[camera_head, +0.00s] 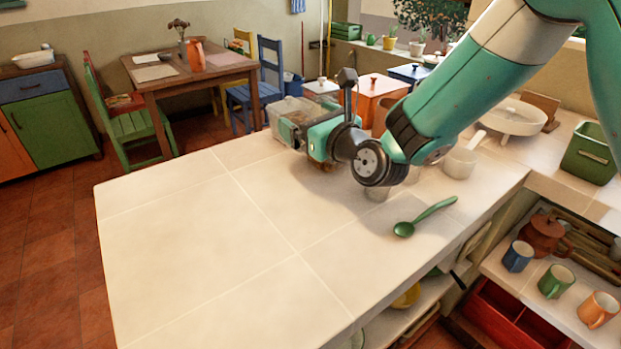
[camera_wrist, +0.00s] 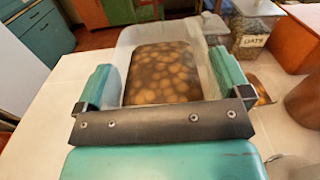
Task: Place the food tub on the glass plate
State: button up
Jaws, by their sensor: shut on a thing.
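The food tub is a clear box with brown, lumpy food inside; it shows in the wrist view (camera_wrist: 124,52) and in the head view (camera_head: 283,104) at the counter's back edge. My gripper (camera_wrist: 164,76) is shut on the tub, with one teal finger along each side. In the head view my gripper (camera_head: 317,136) partly covers the tub. I cannot tell whether the tub touches the counter or hangs just above it. I cannot make out the glass plate in either view; my arm hides part of the counter.
A green spoon (camera_head: 422,217) lies on the counter (camera_head: 215,245), with a clear glass (camera_head: 377,193) near it. A jar labelled oats (camera_wrist: 254,30) and orange canisters (camera_head: 380,92) stand by the tub. A white dish (camera_head: 513,116) stands at the right. The counter's left half is clear.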

notch_tip(320, 180, down, 12)
jog(key=b, duration=0.6)
jog(key=shift+f, duration=0.1)
jog(key=o, duration=0.8)
